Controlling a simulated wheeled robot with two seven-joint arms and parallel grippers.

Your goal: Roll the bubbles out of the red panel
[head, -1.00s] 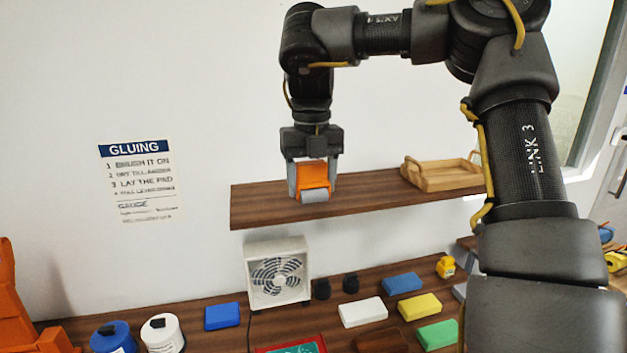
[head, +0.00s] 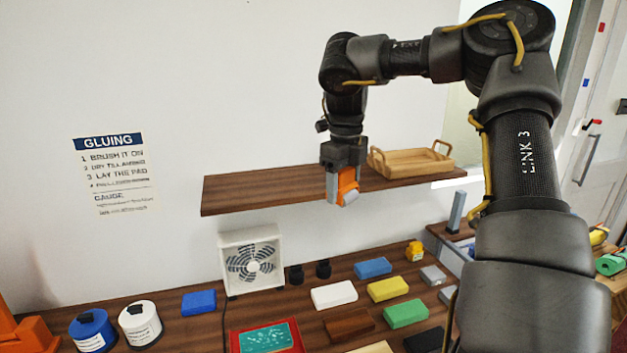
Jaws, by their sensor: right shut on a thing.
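A red panel (head: 300,340) lies on the counter at the bottom of the head view, cut off by the picture's lower edge. A teal surface with pale specks (head: 264,339) lies within its red border. My right gripper (head: 341,187) is shut on an orange tool with a grey roller (head: 349,191). It holds the roller in the air at the front edge of the shelf, well above and to the right of the panel. My left gripper is not in view.
A wooden shelf (head: 245,196) carries a wooden tray (head: 412,165). A white fan (head: 251,262) stands behind the panel. Blue (head: 88,331) and white (head: 140,324) tubs stand to the left. Several coloured blocks, including a white one (head: 334,294), lie to the right.

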